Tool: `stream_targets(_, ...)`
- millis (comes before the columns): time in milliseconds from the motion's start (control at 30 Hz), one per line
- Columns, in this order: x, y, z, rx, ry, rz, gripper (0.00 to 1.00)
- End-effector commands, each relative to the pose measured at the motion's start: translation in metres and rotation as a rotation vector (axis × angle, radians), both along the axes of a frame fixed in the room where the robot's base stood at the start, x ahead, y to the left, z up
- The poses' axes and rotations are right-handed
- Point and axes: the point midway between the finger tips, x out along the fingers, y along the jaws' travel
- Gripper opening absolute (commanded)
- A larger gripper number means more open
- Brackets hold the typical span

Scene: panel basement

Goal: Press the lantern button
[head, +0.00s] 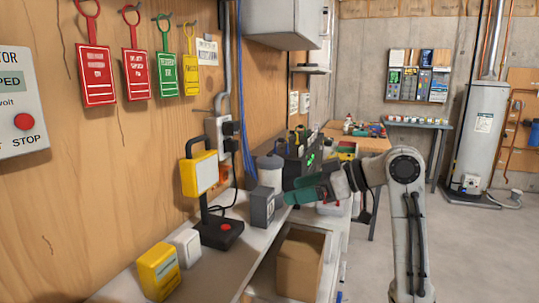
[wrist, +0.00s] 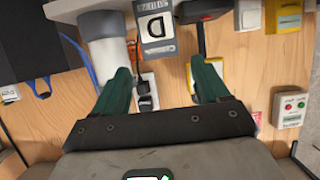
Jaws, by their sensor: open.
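The lantern is a yellow lamp head (head: 199,174) on a dark post, rising from a black base (head: 222,236) on the bench at the left. A red button (head: 226,227) sits on top of the base. My gripper (head: 297,192) is open and empty, to the right of the lantern and apart from it, beyond a small grey box. In the wrist view its two green fingers (wrist: 160,72) are spread wide. There the yellow lamp head (wrist: 214,68) is partly hidden behind the right finger, and the black base (wrist: 200,9) is at the top edge.
The grey box (head: 262,207) and a white-and-grey canister (head: 270,172) stand between lantern and gripper. A yellow box (head: 158,270) and a white box (head: 187,247) stand left of the base. A cardboard box (head: 299,262) sits on the shelf below. The floor at right is clear.

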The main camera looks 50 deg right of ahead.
Motion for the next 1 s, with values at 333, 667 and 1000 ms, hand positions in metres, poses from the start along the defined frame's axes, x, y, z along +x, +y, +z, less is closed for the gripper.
stream_targets(333,0.0,0.0,0.0,0.0,0.0,0.0,0.41)
stream_targets(667,0.0,0.0,0.0,0.0,0.0,0.0,0.09)
stream_targets(1000,0.0,0.0,0.0,0.0,0.0,0.0,0.0)
